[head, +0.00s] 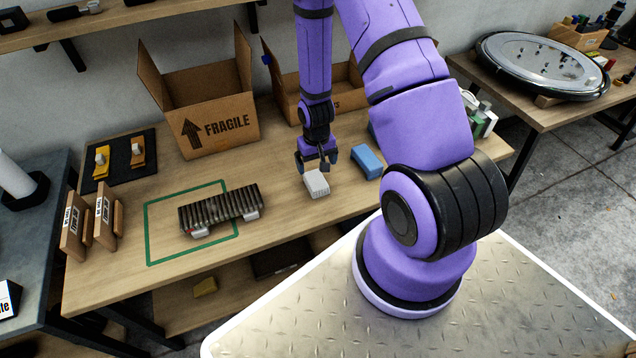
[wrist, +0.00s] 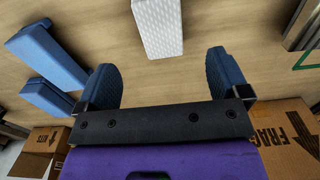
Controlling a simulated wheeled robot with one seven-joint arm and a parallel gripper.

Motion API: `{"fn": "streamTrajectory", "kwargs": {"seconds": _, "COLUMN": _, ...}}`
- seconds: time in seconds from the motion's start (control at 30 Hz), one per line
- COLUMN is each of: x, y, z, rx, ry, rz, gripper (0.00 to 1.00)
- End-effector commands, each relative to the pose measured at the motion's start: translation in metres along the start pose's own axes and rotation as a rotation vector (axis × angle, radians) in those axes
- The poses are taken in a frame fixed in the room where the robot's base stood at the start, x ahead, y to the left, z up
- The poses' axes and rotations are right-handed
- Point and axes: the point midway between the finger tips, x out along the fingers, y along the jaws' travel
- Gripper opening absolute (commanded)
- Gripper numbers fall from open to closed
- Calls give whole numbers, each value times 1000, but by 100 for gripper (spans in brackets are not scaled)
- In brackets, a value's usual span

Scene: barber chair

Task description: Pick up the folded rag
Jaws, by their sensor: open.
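The folded rag appears to be the white, finely textured block (head: 317,184) lying on the wooden workbench. My gripper (head: 318,166) points down just behind it and is open and empty. In the wrist view the white rag (wrist: 160,25) lies beyond my blue fingers (wrist: 162,75), lined up with the gap between them. Its near end is about level with the fingertips in the picture. Its far end is cut off by the frame's top edge. I see no contact.
A blue block (head: 367,161) lies right of the rag; two blue pieces show in the wrist view. A ribbed dark part (head: 222,209) lies left, partly over a green outline (head: 150,235). An open FRAGILE box (head: 215,130) stands behind left. The bench front (head: 290,218) is clear.

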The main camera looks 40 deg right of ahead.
Motion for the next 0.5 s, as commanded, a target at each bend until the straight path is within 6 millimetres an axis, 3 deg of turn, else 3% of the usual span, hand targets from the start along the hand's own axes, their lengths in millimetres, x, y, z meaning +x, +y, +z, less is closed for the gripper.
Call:
{"fn": "streamTrajectory", "kwargs": {"seconds": 0.2, "x": 28, "y": 0, "z": 1, "rx": 0, "ry": -3, "rz": 0, "gripper": 94}}
{"fn": "streamTrajectory", "kwargs": {"seconds": 0.5, "x": 44, "y": 0, "z": 0, "rx": -1, "ry": -2, "rz": 1, "gripper": 94}}
